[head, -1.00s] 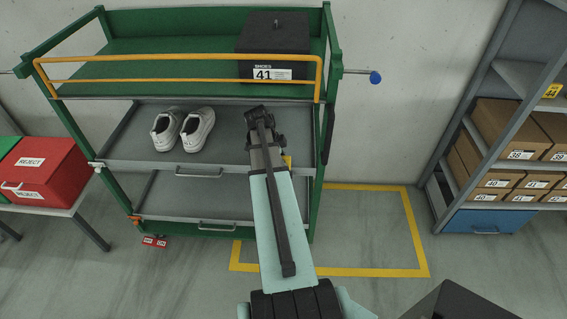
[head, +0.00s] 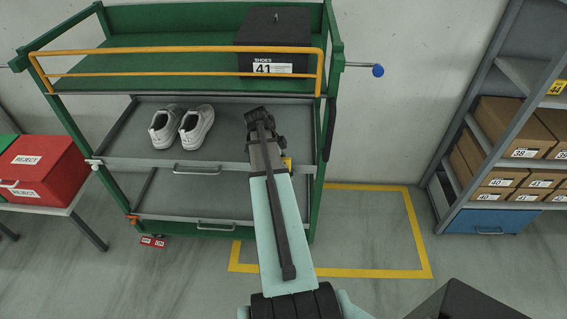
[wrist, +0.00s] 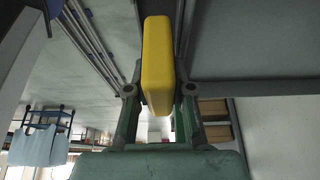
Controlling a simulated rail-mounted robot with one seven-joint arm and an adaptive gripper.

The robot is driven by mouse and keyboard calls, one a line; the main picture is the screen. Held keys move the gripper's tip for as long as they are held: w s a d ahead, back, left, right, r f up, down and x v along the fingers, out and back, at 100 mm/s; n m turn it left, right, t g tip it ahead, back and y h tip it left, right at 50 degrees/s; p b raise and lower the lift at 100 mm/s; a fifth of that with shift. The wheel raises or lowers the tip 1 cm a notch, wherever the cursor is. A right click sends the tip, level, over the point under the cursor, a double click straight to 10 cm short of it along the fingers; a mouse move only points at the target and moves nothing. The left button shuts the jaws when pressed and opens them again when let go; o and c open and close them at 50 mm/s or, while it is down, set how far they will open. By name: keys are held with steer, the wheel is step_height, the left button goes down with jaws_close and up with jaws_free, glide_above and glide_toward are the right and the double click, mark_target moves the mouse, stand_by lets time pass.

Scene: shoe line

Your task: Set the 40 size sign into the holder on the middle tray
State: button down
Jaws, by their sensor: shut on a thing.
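In the wrist view my gripper (wrist: 158,100) is shut on a yellow sign (wrist: 157,62), which stands upright between the two fingers. Its number cannot be seen from this side. In the head view a small piece of the yellow sign (head: 288,163) shows beside my arm, at the right part of the cart's trays. The holder cannot be made out; my arm covers the tray's right part.
A black shoe box marked 41 (head: 273,45) stands on the green top shelf behind a yellow rail (head: 180,50). A lower tray (head: 165,205) sits below. A red reject box (head: 45,168) is at left, a rack (head: 450,150) with brown boxes at right.

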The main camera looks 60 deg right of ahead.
steer(key=shift+f+b, duration=0.6)
steer(key=shift+f, duration=0.5)
steer(key=shift+f, duration=0.15)
steer(key=c, duration=0.9)
jaws_free()
steer(key=shift+d, duration=0.1)
steer(key=shift+c, duration=0.2)
steer(key=o, duration=0.6)
steer(key=shift+o, duration=0.2)
